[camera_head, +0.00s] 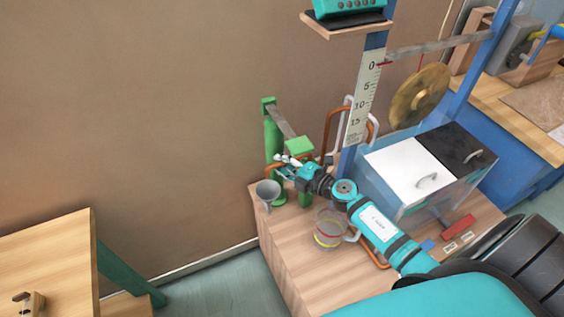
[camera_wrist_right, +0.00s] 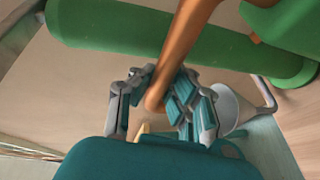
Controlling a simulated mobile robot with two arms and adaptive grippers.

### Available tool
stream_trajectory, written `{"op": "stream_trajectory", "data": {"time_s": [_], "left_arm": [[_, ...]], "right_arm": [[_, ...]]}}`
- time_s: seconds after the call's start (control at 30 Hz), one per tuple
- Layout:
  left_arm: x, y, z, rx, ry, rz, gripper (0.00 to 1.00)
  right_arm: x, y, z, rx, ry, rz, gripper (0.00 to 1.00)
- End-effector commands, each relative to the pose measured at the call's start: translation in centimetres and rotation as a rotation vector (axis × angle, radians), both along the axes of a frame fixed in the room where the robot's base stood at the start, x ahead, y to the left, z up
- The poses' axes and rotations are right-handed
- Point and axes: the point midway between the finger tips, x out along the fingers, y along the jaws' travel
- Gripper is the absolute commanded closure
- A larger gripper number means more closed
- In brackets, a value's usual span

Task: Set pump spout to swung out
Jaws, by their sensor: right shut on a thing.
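The green pump (camera_head: 271,138) stands at the back left of the wooden bench top, with a grey lever arm sloping from its top. Its copper spout shows in the right wrist view (camera_wrist_right: 188,40), running down from the green body to an end between my fingers. My right gripper (camera_head: 285,165) is at the pump's front; in the right wrist view its fingers (camera_wrist_right: 157,95) sit on both sides of the spout's end and are shut on it. In the head view the gripper hides most of the spout. My left gripper is not in view.
A grey funnel-like cup (camera_head: 267,191) stands close below the gripper. A clear jug with coloured bands (camera_head: 329,228) stands under my right forearm. A black and white lidded box (camera_head: 400,170), a scale post (camera_head: 364,100) and a brass disc (camera_head: 418,96) are to the right.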

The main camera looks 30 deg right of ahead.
Motion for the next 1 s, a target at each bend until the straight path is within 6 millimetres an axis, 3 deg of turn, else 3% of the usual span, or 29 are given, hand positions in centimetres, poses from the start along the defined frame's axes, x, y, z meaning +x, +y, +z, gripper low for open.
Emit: {"op": "stream_trajectory", "data": {"time_s": [0.23,0.6,0.97,1.0], "left_arm": [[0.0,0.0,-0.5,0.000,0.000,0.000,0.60],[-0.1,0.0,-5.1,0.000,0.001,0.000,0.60],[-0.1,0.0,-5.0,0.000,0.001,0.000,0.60],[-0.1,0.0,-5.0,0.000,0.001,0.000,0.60]], "right_arm": [[-0.2,-0.1,-0.2,-0.001,0.000,0.018,1.00],[-3.3,-0.5,-0.5,-0.001,0.002,0.364,1.00],[-3.6,-0.5,0.1,0.004,0.001,0.396,1.00],[-3.6,-0.5,0.1,0.005,0.001,0.396,0.86]]}}
